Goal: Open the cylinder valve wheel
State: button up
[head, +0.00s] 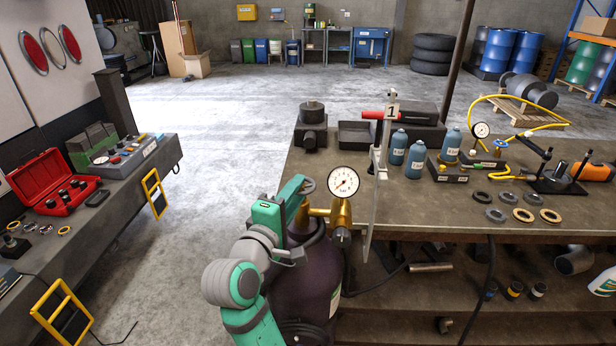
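A dark purple gas cylinder (310,275) stands upright at the left end of the workbench. A brass regulator (340,214) with a round white gauge (343,181) sits at its top. A small grey disc, seemingly the valve wheel (307,186), shows just left of the gauge, partly hidden by my gripper. My gripper (299,197), at the end of my teal and grey arm, is at the cylinder top, right beside the wheel. Its fingers are too small and covered to tell whether they touch the wheel or are open or shut. The gauge needle is too small to read surely.
The workbench (440,212) to the right holds blue bottles (398,147), rings and a yellow hose (545,125). A left bench carries a red case (55,185). The floor between is clear.

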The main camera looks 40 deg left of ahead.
aim_at(308, 178)
jog(key=shift+x, duration=3.45)
jog(key=shift+d, duration=0.1)
grip_shut()
